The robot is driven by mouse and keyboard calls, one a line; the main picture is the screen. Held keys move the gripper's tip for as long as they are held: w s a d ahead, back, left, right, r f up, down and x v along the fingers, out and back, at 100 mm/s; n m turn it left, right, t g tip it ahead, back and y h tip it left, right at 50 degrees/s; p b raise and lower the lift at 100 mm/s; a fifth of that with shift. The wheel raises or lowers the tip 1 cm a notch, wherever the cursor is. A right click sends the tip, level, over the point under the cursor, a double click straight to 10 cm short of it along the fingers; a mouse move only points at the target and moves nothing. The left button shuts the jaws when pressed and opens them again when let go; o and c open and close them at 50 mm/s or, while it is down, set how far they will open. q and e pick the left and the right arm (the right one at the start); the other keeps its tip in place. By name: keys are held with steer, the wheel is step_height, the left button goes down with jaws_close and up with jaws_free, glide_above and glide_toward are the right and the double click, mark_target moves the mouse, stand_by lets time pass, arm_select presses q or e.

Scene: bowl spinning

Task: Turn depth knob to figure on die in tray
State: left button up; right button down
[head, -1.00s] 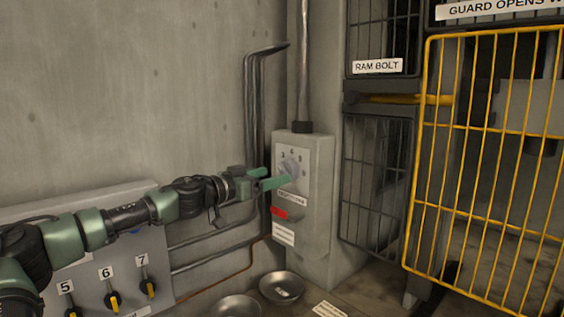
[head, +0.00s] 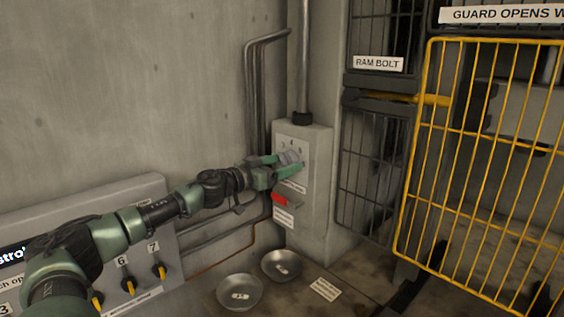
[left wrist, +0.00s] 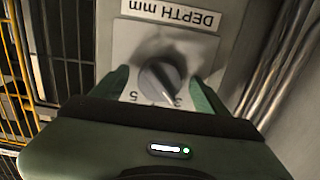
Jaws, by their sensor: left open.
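The grey depth knob (head: 289,157) is on a light plate on the front of a grey wall box. In the left wrist view the knob (left wrist: 161,80) sits between the two green fingers under an upside-down "DEPTH mm" label (left wrist: 170,14), with small figures beside it, a 5 and a 3 among them. My left gripper (head: 287,164) is open around the knob, with gaps to both fingers. Two round metal trays (head: 264,265) (head: 223,294) stand below the box, each holding a small pale object (head: 282,267) (head: 240,296); the figures on them are too small to read. My right gripper is out of view.
A red lever (head: 286,199) sticks out below the knob plate. A panel with yellow switches (head: 159,271) is at lower left. Pipes (head: 255,95) run up the wall. A yellow guard cage (head: 481,170) stands at right.

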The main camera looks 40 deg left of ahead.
arm_select(q)
steer(key=c, duration=1.3)
steer(key=shift+c, duration=0.2)
